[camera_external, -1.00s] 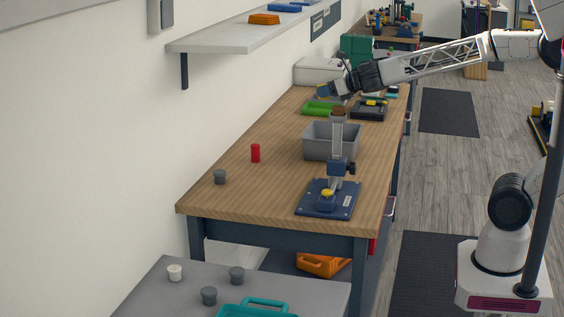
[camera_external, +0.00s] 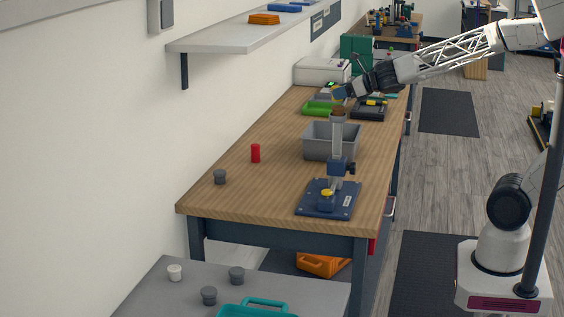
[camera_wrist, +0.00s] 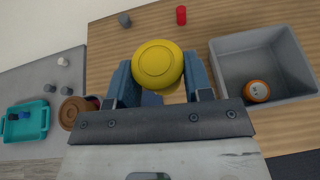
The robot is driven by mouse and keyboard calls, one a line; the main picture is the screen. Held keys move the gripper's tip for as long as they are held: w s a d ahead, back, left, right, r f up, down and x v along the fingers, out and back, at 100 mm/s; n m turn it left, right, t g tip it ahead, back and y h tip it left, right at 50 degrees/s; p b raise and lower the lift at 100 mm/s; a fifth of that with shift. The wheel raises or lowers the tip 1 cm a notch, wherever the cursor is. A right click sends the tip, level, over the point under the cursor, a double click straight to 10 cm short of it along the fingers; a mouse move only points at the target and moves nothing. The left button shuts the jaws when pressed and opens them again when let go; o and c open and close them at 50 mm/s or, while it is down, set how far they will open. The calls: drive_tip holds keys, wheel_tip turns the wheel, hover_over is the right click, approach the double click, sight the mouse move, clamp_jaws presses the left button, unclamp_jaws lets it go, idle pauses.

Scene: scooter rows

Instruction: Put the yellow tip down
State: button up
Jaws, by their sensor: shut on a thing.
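The yellow tip (camera_wrist: 157,65) is a round yellow piece with a ringed top, held between the two blue fingers of my gripper (camera_wrist: 160,84) in the wrist view. In the external view my gripper (camera_external: 341,93) is above the workbench, near the press's brown top; the tip there is too small to make out clearly. A blue press (camera_external: 328,201) stands at the bench's near end, with a yellow round piece (camera_external: 327,193) on its base. Its brown round top (camera_wrist: 73,112) shows left of my gripper in the wrist view.
A grey bin (camera_external: 318,145) stands behind the press; an orange round piece (camera_wrist: 257,91) lies inside it. A red cylinder (camera_external: 255,153) and a grey piece (camera_external: 220,177) stand on the left of the wooden bench (camera_external: 225,205). A grey side table (camera_external: 165,295) holds a teal tray (camera_external: 262,302).

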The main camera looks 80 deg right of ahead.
drive_tip(key=shift+n+y, duration=0.4)
drive_tip(key=shift+y, duration=0.1)
drive_tip(key=f, duration=0.7)
drive_tip(key=s+f, duration=0.1)
drive_tip(key=f, duration=0.7)
drive_tip(key=s+f, duration=0.1)
drive_tip(key=f, duration=0.7)
drive_tip(key=shift+s+a, duration=0.1)
hover_over(302, 170)
drive_tip(key=shift+f, duration=0.7)
drive_tip(key=shift+f, duration=1.75)
drive_tip(key=shift+f, duration=0.1)
